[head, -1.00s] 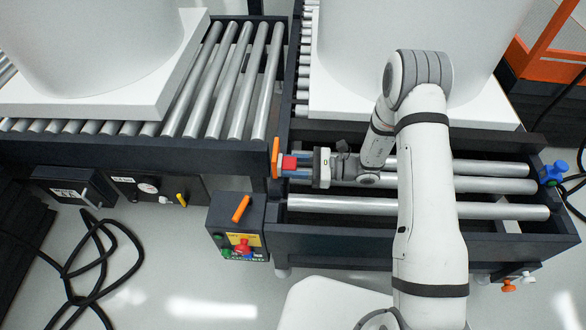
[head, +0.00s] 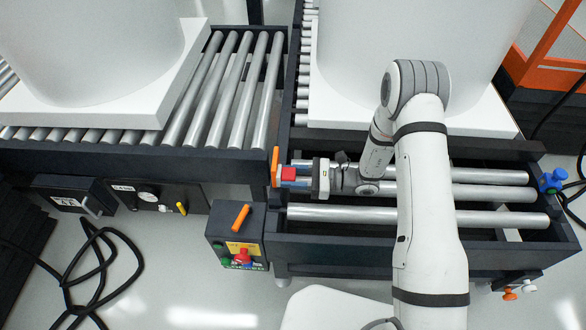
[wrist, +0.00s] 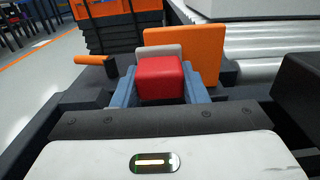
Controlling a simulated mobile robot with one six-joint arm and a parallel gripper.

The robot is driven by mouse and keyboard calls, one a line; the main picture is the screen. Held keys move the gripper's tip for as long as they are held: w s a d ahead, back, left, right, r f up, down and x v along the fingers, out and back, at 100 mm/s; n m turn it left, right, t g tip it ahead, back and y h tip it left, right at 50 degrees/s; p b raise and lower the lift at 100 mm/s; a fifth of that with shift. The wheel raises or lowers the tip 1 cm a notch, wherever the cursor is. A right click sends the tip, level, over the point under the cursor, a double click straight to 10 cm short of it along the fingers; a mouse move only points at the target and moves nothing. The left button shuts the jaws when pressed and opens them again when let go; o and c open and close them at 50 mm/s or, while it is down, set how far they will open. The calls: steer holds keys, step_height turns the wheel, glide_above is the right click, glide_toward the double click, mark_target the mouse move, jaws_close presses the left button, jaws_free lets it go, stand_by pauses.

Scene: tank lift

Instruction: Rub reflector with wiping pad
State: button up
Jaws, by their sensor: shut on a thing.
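The wiping pad is a red block (wrist: 160,80) with a pale grey face (wrist: 158,50) on its far side. My gripper (wrist: 160,88) is shut on the red block between its blue fingers. In the head view my gripper (head: 291,176) points left and holds the red block (head: 289,174) at the left end of the rollers. The reflector, an upright orange plate (wrist: 186,58), stands just beyond the pad's face. It shows edge-on in the head view (head: 275,167). The pad is right at the plate, but I cannot tell whether they touch.
A control box (head: 236,236) with an orange handle and coloured buttons stands in front of the reflector. Steel rollers (head: 420,215) lie beneath my arm. Large white tanks (head: 95,45) stand on the conveyors behind. A black cable (head: 95,265) lies on the floor at left.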

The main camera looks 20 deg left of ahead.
steer(key=shift+s, duration=0.55)
steer(key=shift+w+a+b, duration=0.15)
steer(key=shift+w+b, duration=0.05)
steer(key=shift+w, duration=0.9)
steer(key=shift+w+a+b, duration=0.15)
steer(key=shift+w, duration=0.9)
steer(key=shift+s+d+p, duration=0.2)
steer(key=shift+s+p, duration=0.05)
steer(key=shift+s, duration=0.75)
steer(key=shift+s+d+p, duration=0.2)
steer(key=shift+s+p, duration=0.05)
steer(key=shift+s, duration=0.75)
steer(key=v, duration=0.6)
steer(key=shift+w, duration=0.1)
